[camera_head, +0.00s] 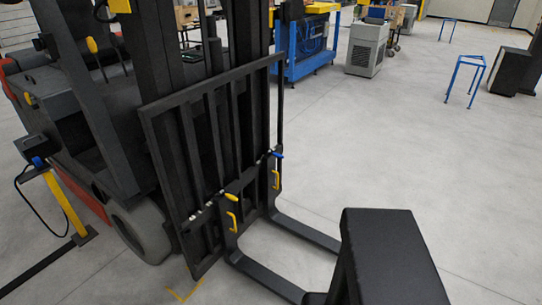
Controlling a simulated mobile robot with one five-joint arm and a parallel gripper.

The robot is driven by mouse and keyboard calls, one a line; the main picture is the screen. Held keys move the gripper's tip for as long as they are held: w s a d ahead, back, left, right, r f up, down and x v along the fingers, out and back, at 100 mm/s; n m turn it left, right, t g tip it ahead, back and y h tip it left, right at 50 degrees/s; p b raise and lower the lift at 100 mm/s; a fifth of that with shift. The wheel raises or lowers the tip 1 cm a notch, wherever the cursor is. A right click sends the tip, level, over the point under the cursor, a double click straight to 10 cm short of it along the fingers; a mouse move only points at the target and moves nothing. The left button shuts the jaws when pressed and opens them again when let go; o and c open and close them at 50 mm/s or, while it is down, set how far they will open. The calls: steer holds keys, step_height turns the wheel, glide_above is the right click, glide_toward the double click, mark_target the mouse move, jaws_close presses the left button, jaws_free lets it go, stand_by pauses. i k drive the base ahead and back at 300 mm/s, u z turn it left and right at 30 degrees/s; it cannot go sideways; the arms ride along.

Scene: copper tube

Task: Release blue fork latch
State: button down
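The blue fork latch (277,155) is a small blue piece at the top of the far fork, on the right side of the forklift's black carriage (205,150). It is too small for me to tell its position. The far fork (308,232) runs low over the floor toward the lower right. A large black block, which looks like part of my arm, stands at the lower right and hides the fork ends. My gripper's fingers are not visible.
The forklift (95,130) fills the left side. A yellow post (65,205) with a cable stands at far left. A blue workbench (305,50) and a grey unit (366,50) are behind. A blue stand (466,75) is at upper right. The floor right of the forks is clear.

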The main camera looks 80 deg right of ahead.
mark_target(277, 155)
steer(key=i, duration=1.15)
steer(key=z, duration=3.55)
steer(key=i, duration=1)
steer(key=u, duration=0.1)
